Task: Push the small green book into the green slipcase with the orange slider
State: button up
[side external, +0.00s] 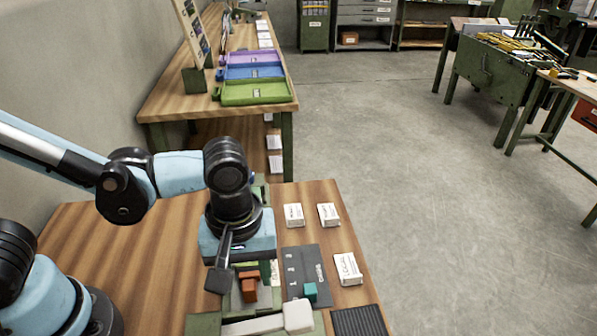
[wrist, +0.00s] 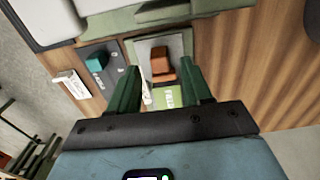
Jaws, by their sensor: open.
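The orange slider (side external: 249,289) sits on a light grey plate on the near bench. In the wrist view the slider (wrist: 162,66) shows between and just beyond my fingertips. A light green piece with white lettering (wrist: 165,98) lies between the slider and my gripper body; I cannot tell whether it is the book or the slipcase. My gripper (side external: 235,268) is open, pointing down over the bench at the slider; it also shows in the wrist view (wrist: 160,70), with one green finger on each side. No grip on the slider is visible. My wrist hides much of the area behind it.
A dark grey board (side external: 300,268) with a teal block (side external: 310,291) lies right of the slider. Small white card stacks (side external: 347,268) stand along the bench's right side. A white and green fixture (side external: 297,316) stands in front. The bench's left part is clear.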

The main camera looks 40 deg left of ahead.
jog(key=shift+f, duration=1)
grip_shut()
